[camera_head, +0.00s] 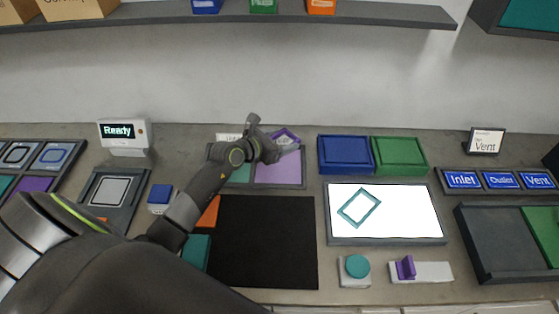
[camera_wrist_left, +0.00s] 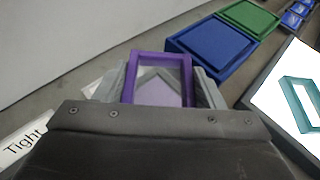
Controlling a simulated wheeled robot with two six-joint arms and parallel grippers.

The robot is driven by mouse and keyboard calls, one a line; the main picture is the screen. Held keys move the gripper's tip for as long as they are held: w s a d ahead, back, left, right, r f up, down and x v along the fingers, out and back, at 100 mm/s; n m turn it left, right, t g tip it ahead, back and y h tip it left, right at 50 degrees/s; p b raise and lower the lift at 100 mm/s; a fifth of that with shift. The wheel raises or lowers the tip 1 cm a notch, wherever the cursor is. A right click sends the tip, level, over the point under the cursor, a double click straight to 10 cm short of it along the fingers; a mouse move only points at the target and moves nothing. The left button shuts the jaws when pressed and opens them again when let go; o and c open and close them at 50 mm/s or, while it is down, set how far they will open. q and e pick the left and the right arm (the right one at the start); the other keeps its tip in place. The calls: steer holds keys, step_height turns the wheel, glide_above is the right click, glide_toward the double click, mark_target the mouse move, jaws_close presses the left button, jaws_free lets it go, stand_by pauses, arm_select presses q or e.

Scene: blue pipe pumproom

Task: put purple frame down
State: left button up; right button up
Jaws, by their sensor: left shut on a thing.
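The purple frame (camera_head: 286,136) is a small rectangular ring held by my left gripper (camera_head: 277,145) above the tray (camera_head: 303,170) at the back middle of the counter. The tray has a teal part and a light purple panel (camera_head: 278,168). In the left wrist view the purple frame (camera_wrist_left: 161,58) stands between the grey fingers (camera_wrist_left: 160,85), and the pale purple panel shows through its opening. Whether the frame touches the panel cannot be told. My right gripper is not in view.
A teal frame (camera_head: 359,208) lies on the bright white panel (camera_head: 418,210). Blue (camera_head: 345,155) and green (camera_head: 399,156) trays sit right of the gripper. A black mat (camera_head: 262,245) is in front. A "Ready" display (camera_head: 124,133) stands left. A shelf (camera_head: 370,16) runs above.

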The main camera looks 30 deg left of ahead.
arm_select(q)
glide_above(280, 165)
step_height(280, 165, down, 5)
steer(key=shift+w+r+b, duration=0.1)
steer(key=shift+r+b, duration=0.1)
steer(key=shift+b, duration=0.1)
step_height(280, 165, down, 4)
steer(key=shift+f+b, duration=0.1)
steer(key=shift+b, duration=0.4)
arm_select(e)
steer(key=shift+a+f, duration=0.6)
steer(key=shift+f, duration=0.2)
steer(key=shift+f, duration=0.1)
arm_select(q)
steer(key=o, duration=0.6)
steer(key=shift+f, duration=0.1)
steer(key=o, duration=0.5)
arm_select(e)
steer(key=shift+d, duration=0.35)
